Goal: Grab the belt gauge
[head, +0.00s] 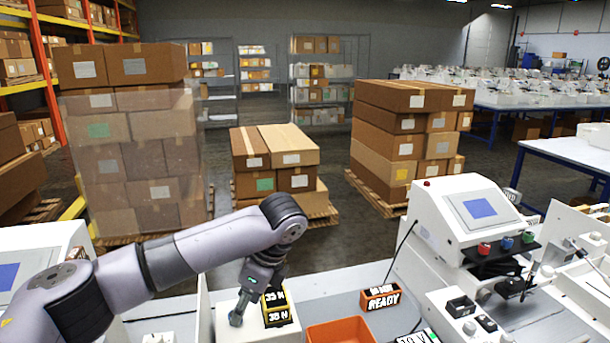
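A small black and yellow block marked "35 N" (278,317), which looks like the belt gauge, sits on a white stand (230,333) at the bottom centre of the head view. My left gripper (258,302) reaches down over the stand from the upper left. One finger is left of the block, with a visible gap between them. The other finger is close behind the block's top and partly hidden. The fingers look spread, and I see no grip on the block. My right gripper is not in view.
An orange bin (340,332) and a "READY" sign (381,298) are right of the stand. A white machine (465,235) with coloured knobs stands farther right. Another white machine (40,255) is at the left edge. Stacked cartons (285,160) are beyond the bench.

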